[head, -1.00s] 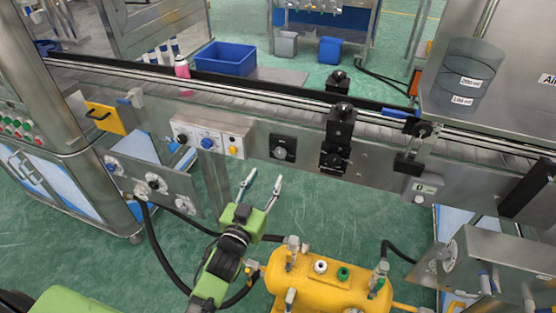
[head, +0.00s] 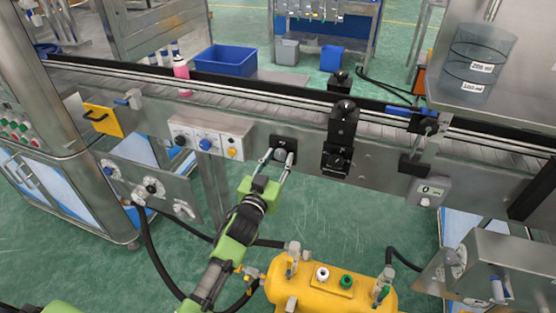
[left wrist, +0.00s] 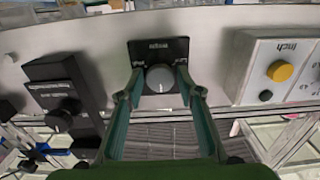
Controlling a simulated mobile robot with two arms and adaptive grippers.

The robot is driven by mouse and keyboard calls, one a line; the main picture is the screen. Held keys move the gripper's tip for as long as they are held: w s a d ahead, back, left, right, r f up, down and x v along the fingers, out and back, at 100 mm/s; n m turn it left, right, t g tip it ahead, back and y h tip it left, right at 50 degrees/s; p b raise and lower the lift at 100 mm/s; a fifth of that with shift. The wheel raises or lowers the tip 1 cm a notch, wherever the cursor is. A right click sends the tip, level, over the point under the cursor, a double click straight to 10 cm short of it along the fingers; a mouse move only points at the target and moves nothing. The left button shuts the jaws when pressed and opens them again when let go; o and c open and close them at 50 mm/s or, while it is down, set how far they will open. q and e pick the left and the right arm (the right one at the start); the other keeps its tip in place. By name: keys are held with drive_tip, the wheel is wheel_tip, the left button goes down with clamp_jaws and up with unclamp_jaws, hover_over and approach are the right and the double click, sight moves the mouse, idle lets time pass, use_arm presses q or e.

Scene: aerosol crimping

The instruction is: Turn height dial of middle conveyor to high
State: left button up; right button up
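The height dial (head: 281,154) is a round grey knob on a small black plate on the front of the middle conveyor (head: 385,176). In the left wrist view the dial (left wrist: 160,79) is near the upper middle, below a small upside-down label on the plate (left wrist: 158,48). My left gripper (head: 280,156) is at the dial, with one finger on each side of it. In the left wrist view the fingertips of the left gripper (left wrist: 160,72) stand a little apart from the knob, with narrow gaps. My right gripper is not in view.
A white control panel (head: 209,138) with a blue knob and yellow button is left of the dial. A black bracket with a knob (head: 338,150) juts out at right. A yellow tank (head: 330,293) stands below.

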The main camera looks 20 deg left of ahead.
use_arm(q)
drive_tip(key=c, duration=0.6)
drive_tip(key=shift+m, duration=0.3)
drive_tip(key=m, duration=0.5)
drive_tip(key=shift+p, duration=0.3)
drive_tip(key=m, duration=0.5)
drive_tip(key=shift+m, duration=0.4)
drive_tip(key=m, duration=1.2)
drive_tip(key=shift+m, duration=0.3)
